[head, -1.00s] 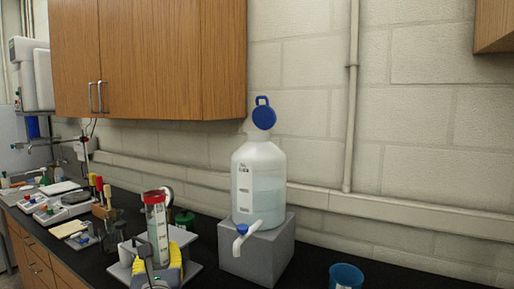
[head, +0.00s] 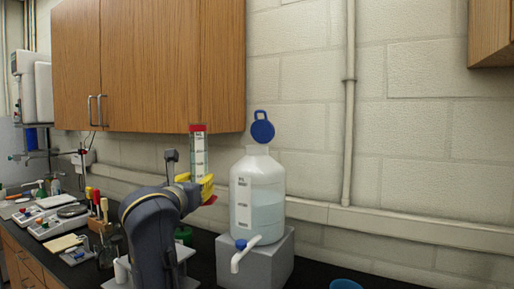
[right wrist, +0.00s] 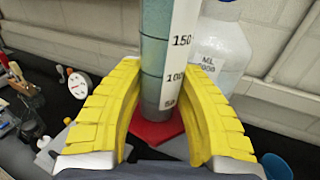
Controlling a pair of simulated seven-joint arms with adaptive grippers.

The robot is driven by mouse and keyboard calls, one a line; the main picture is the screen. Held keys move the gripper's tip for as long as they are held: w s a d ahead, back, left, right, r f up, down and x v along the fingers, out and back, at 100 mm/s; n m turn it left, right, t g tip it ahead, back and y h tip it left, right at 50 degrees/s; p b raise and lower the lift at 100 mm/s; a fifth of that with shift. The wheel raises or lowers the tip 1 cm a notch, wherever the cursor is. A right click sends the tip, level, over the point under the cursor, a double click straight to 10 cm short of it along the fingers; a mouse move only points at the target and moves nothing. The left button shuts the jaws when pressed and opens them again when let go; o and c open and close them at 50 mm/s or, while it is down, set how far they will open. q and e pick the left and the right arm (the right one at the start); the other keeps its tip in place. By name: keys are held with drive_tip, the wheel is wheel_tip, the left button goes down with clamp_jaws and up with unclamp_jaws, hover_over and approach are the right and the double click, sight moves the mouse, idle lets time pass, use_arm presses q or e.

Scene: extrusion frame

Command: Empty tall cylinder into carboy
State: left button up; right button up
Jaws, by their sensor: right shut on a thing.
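The tall cylinder (head: 199,157) has a red rim and a white scale strip; in the right wrist view it (right wrist: 154,60) shows liquid and a red base. My right gripper (head: 203,188), with yellow fingers, is shut around its lower part and holds it upright, raised left of the carboy. In the right wrist view the fingers (right wrist: 165,90) sit on both sides of it. The white carboy (head: 258,195) stands on a grey block, partly filled, with a white spigot. Its blue cap (head: 262,127) is swung up, and the neck looks open. My left gripper is out of view.
The grey block (head: 268,263) carries the carboy. A wooden cabinet (head: 150,65) hangs above and behind the cylinder. A blue cup (head: 345,285) stands at the front right. Balances (head: 55,222) and tools crowd the left counter. The counter right of the block looks mostly clear.

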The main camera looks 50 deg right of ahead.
drive_tip(key=s+d+r+m+g+h, duration=0.25)
drive_tip(key=d+r+g, duration=0.2)
drive_tip(key=d, duration=0.25)
drive_tip(key=s+d+r+m+g+h, duration=0.1)
drive_tip(key=s+d+r+m+g, duration=0.25)
drive_tip(key=d+r, duration=0.25)
drive_tip(key=s+d+m+g+y, duration=0.1)
drive_tip(key=s+d+m+g, duration=0.2)
drive_tip(key=d+m+g, duration=0.2)
drive_tip(key=shift+s+d+f+g, duration=0.35)
drive_tip(key=shift+d+g, duration=0.75)
drive_tip(key=shift+g, duration=0.7)
drive_tip(key=shift+s+f+n, duration=0.1)
drive_tip(key=shift+n, duration=0.2)
wheel_tip(320, 180, down, 7)
drive_tip(key=s+a+n, duration=0.1)
drive_tip(key=s+n, duration=0.1)
drive_tip(key=n, duration=0.5)
drive_tip(key=s+a+r+n, duration=0.1)
drive_tip(key=s+r+n, duration=0.2)
drive_tip(key=r+n, duration=0.2)
drive_tip(key=shift+s+r+n+p, duration=0.3)
drive_tip(key=shift+s+n, duration=0.1)
drive_tip(key=shift+n, duration=0.5)
drive_tip(key=shift+w+r+n, duration=0.4)
drive_tip(key=shift+r+n, duration=0.1)
drive_tip(key=shift+n, duration=0.3)
